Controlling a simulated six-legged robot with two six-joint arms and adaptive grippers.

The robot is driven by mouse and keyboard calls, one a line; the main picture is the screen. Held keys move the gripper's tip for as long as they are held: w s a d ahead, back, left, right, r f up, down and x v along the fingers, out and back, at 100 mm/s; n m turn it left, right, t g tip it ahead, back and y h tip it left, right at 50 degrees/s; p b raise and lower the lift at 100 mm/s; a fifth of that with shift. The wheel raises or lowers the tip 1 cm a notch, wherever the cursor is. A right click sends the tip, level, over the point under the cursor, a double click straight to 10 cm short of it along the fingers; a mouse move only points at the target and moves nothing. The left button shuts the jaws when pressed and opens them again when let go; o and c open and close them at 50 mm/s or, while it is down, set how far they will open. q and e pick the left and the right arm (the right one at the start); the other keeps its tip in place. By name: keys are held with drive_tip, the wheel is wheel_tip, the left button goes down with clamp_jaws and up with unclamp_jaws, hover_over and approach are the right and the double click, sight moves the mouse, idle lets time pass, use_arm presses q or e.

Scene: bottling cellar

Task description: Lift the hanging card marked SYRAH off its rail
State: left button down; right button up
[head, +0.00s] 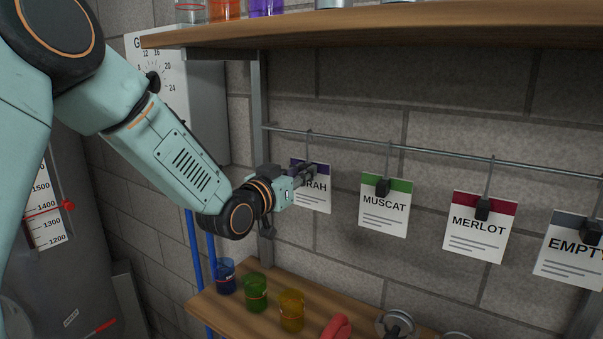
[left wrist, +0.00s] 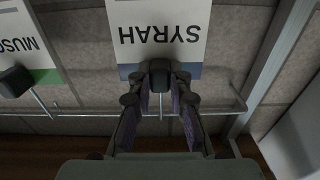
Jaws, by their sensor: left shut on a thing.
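The SYRAH card (head: 316,201) is white with a purple top band and hangs at the left end of the metal rail (head: 430,152). Its wire hook still reaches up to the rail. My left gripper (head: 306,173) is at the card's top and covers part of its name. In the left wrist view the SYRAH card (left wrist: 160,42) appears upside down, and the fingers (left wrist: 160,76) are closed around the dark clip at its top edge. The rail (left wrist: 75,113) crosses behind the fingers. My right gripper is not in view.
The MUSCAT card (head: 384,212), MERLOT card (head: 478,232) and EMPTY card (head: 570,262) hang to the right. A wooden shelf (head: 400,22) is above the rail. A lower shelf (head: 240,312) holds blue, green and yellow beakers. A metal post (head: 257,100) stands left of the card.

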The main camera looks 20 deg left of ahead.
use_arm(q)
drive_tip(key=shift+r, duration=0.15)
drive_tip(key=shift+r+p, duration=1.25)
drive_tip(key=shift+r, duration=0.4)
drive_tip(key=s+a+p, duration=0.1)
drive_tip(key=s+p, duration=0.4)
drive_tip(key=s, duration=0.5)
drive_tip(key=shift+a, duration=0.2)
idle(0.6)
drive_tip(key=shift+w+f, duration=0.1)
drive_tip(key=shift+s, duration=0.2)
